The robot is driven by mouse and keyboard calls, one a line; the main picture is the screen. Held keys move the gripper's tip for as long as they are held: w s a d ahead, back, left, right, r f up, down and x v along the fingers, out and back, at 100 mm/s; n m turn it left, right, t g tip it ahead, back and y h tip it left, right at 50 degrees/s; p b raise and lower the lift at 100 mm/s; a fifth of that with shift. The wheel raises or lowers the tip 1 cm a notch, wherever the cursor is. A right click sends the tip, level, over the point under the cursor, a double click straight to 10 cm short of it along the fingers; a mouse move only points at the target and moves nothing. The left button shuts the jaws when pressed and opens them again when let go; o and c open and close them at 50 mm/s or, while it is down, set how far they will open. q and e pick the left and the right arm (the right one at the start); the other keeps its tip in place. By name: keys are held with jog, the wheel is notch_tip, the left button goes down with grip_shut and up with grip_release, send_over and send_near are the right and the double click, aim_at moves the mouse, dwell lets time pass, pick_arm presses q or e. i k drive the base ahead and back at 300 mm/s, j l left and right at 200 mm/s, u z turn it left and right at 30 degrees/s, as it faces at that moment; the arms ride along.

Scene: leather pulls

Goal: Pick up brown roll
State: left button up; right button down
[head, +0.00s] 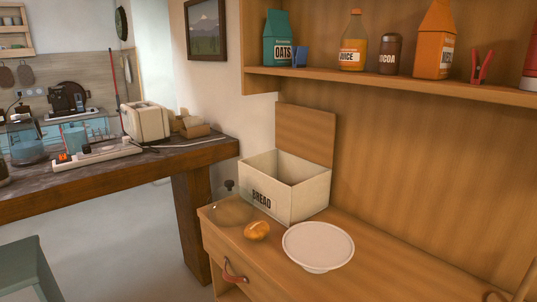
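The brown roll (257,231) lies on the wooden cabinet top, near its front left edge. It is golden brown with a lighter patch on top. It sits just in front of the bread box, left of a white round dish and beside a clear glass dome. Nothing touches it from above. Neither of my grippers shows in the head view.
The cream bread box (308,198) stands open behind the roll, its wooden lid (305,134) upright. The white dish (318,245) is close on the right, the glass dome (231,209) on the left. A shelf (400,84) with cartons overhangs behind.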

aim_at(257, 230)
jog(key=z, duration=0.4)
jog(key=j+z, duration=0.15)
jog(key=z, duration=0.2)
jog(key=j+z, duration=0.1)
jog(key=z, duration=0.3)
jog(key=j+z, duration=0.1)
jog(key=z, duration=0.25)
jog(key=j+z, duration=0.45)
jog(key=k+j+z, duration=0.15)
jog(key=j+z, duration=0.3)
jog(key=k+j+z, duration=0.1)
jog(key=j, duration=0.25)
jog(key=k+j+z, duration=0.1)
jog(key=j, duration=0.25)
jog(key=k+j+z, duration=0.1)
jog(key=k+j, duration=0.15)
jog(key=j, duration=0.1)
